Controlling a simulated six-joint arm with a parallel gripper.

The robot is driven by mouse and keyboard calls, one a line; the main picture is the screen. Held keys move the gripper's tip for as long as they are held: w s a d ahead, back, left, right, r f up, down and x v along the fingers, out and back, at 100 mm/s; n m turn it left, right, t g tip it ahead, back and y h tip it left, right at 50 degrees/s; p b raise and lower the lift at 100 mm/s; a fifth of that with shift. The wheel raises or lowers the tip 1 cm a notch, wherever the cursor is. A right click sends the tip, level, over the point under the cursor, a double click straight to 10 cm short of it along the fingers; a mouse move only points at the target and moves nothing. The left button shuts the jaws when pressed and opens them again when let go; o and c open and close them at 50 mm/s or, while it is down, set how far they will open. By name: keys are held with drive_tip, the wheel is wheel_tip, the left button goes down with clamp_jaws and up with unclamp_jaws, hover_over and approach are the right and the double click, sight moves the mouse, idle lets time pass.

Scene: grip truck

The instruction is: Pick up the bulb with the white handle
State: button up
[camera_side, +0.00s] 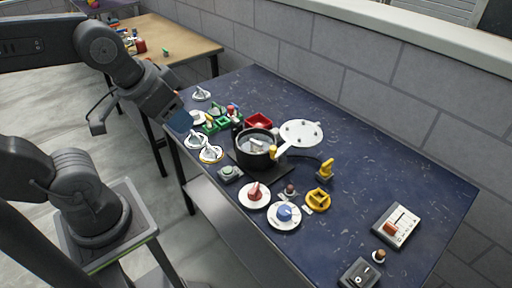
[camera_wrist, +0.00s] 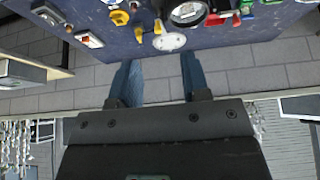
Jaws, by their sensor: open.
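I cannot tell for sure which thing is the bulb with the white handle. Pale, white-handled pieces lie at the table's left side in the side view: one at the far corner (camera_side: 201,95), and two nearer, a grey-white one (camera_side: 196,141) and one on a yellow-rimmed disc (camera_side: 210,154). My gripper (camera_side: 182,121) is above the table's left edge near these pieces, with its dark blue fingers partly in front of that edge. In the wrist view my gripper (camera_wrist: 159,78) is open and empty, with its two blue fingers wide apart.
A black pot (camera_side: 256,148) stands mid-table, with a white perforated disc (camera_side: 301,133) and a red bin (camera_side: 259,122) behind it. Red (camera_side: 254,194) and blue (camera_side: 284,214) knobs, a yellow ring (camera_side: 318,200) and a slider box (camera_side: 396,225) lie nearer. The far right is clear.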

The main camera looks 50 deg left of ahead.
drive_tip(key=shift+o, duration=0.2)
drive_tip(key=shift+o, duration=0.7)
drive_tip(key=m+g, duration=0.6)
drive_tip(key=m, duration=0.9)
hover_over(256, 141)
wheel_tip(256, 141, down, 13)
wheel_tip(256, 141, down, 8)
drive_tip(key=shift+s+d, duration=0.1)
drive_tip(key=shift+f, duration=3)
